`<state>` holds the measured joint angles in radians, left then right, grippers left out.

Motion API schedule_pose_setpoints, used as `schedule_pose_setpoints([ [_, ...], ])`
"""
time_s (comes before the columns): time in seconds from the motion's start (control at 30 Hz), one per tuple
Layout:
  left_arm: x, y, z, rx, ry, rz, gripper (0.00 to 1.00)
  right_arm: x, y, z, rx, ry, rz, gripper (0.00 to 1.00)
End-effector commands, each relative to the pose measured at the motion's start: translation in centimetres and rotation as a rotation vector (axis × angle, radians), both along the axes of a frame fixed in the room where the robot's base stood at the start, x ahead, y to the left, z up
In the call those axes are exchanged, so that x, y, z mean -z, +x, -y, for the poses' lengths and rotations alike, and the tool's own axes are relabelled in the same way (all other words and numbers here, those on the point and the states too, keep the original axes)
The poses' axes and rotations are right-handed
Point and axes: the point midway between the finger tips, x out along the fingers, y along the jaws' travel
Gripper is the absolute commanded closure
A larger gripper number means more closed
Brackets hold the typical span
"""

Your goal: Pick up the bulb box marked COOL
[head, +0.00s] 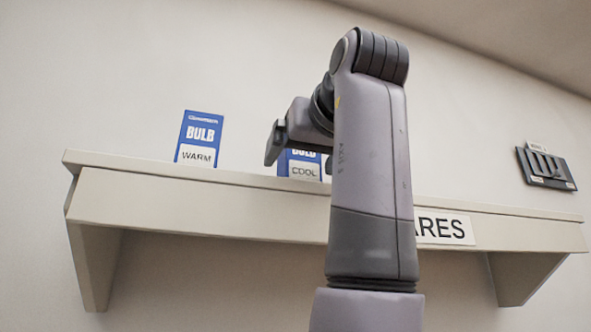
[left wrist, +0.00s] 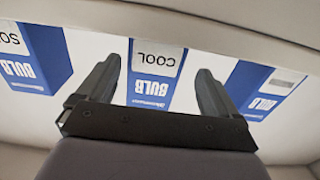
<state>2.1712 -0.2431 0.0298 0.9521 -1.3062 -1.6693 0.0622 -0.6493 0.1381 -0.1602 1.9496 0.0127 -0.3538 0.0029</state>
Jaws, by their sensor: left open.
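The bulb box marked COOL (head: 305,172) is blue with a white label and stands on the shelf. In the head view, my left gripper hides its upper part and my arm is just to its right. In the left wrist view, which is upside down, the COOL box (left wrist: 150,88) sits in the middle, between the two fingers. My left gripper (head: 300,157) is open, with one finger on each side of the box in the left wrist view (left wrist: 159,68). I cannot tell whether the fingers touch it. My right gripper is not in view.
A box marked WARM (head: 200,140) stands left of COOL on the pale shelf (head: 190,205). A third bulb box, label beginning "SO" (left wrist: 38,60), is hidden by my arm in the head view.

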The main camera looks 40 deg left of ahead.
Motion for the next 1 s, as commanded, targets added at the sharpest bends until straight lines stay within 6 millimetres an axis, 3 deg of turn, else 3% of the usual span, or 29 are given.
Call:
schedule_pose_setpoints([
  [0.5,-0.4,3.5,-5.4,-0.001,-0.001,-0.002,0.06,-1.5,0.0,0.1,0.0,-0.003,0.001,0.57],
  [0.77,-0.3,3.7,-5.7,0.0,0.0,0.0,0.06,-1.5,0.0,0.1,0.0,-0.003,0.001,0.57],
  [0.8,-0.3,3.7,-5.7,0.0,0.0,0.0,0.13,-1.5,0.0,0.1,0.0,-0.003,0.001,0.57],
  [0.97,-0.3,3.7,-5.7,0.0,0.0,-0.001,0.64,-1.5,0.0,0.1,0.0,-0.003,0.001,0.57],
  [1.0,-0.3,3.7,-5.7,0.0,0.0,-0.001,0.64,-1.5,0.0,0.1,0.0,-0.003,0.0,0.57],
])
